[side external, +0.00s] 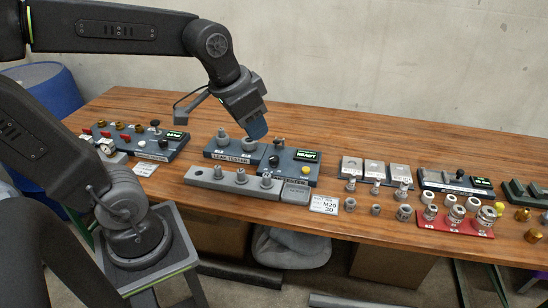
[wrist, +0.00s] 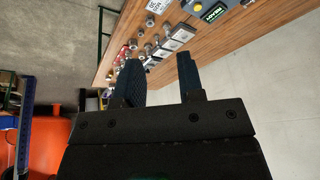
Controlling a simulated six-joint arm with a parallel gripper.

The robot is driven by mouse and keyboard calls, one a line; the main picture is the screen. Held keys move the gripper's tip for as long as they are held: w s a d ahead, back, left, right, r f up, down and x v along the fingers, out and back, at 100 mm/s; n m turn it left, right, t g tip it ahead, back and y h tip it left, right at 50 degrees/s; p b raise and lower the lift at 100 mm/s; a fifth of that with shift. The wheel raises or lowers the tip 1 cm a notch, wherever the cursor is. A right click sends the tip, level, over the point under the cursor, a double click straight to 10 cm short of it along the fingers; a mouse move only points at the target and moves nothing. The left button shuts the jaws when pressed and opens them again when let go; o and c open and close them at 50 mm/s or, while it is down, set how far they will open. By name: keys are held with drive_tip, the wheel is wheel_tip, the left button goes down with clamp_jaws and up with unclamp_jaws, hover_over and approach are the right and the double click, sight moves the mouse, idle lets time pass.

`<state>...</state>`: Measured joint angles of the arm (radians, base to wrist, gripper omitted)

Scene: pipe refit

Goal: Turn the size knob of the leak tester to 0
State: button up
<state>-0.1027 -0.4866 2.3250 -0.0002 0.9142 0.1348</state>
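The leak tester (side external: 222,155) is a dark grey-blue box in the middle of the table, with a lit green READY display (side external: 306,155), a yellow button (side external: 305,171) and metal fittings on top. A small dark knob (side external: 273,161) stands left of the display; I cannot read its marks or setting. My gripper (side external: 257,133) hangs just above the tester's back edge, near a metal fitting, and partly hides that area. In the wrist view my gripper (wrist: 163,72) shows two fingers apart with nothing between them. The lit display (wrist: 215,12) shows at the top there.
A grey bar with metal posts (side external: 215,178) lies in front of the tester. Another device with red valves (side external: 127,136) stands to the left. Plates, loose fittings and a red tray (side external: 455,231) are to the right. A white M20 30 card (side external: 325,205) lies in front.

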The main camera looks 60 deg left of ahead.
drive_tip(key=shift+o, duration=0.8)
drive_tip(key=w+a+f+g, duration=0.1)
drive_tip(key=w+a, duration=0.3)
drive_tip(key=w, duration=0.2)
drive_tip(key=shift+a+f, duration=0.15)
drive_tip(key=shift+f, duration=0.1)
drive_tip(key=m+g, duration=0.1)
drive_tip(key=g, duration=0.2)
hover_over(274, 158)
wheel_tip(274, 158, down, 14)
drive_tip(key=r, duration=0.1)
wheel_tip(274, 158, down, 14)
drive_tip(key=shift+w+a+r, duration=0.1)
drive_tip(key=c, duration=0.6)
drive_tip(key=shift+c, duration=0.2)
